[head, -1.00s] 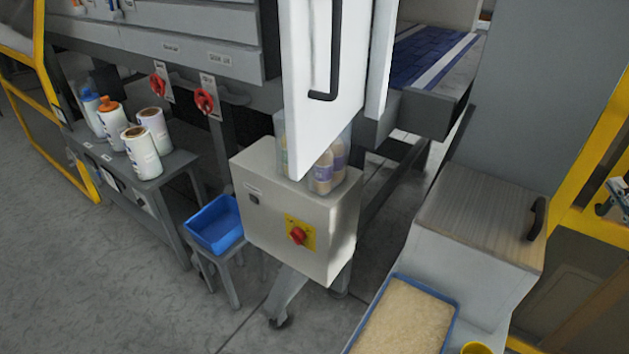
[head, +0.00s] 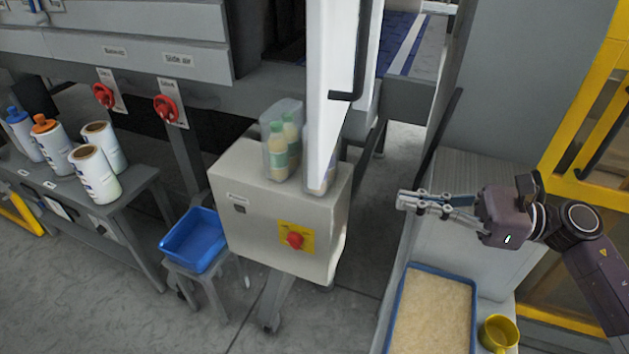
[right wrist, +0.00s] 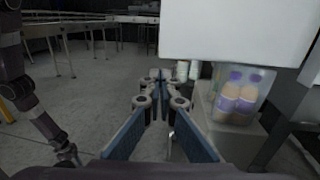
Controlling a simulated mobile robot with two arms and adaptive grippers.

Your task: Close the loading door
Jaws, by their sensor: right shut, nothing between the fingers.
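The white loading door (head: 331,75) stands open in the head view, swung out from the machine, with a black bar handle (head: 358,70) on its right-hand face. The door's lower part also fills the upper right of the right wrist view (right wrist: 235,32). My right gripper (head: 402,200) is shut and empty, to the right of the door and below its handle, apart from both. In the right wrist view its fingers (right wrist: 155,75) meet and point past the door's left edge.
A grey control box (head: 270,225) with bagged bottles (head: 281,150) on top stands under the door. A blue tray (head: 195,240) is left of it. A blue-rimmed tray of pale grains (head: 474,288) and a yellow mug (head: 498,333) lie below my right arm. Open floor lies in front.

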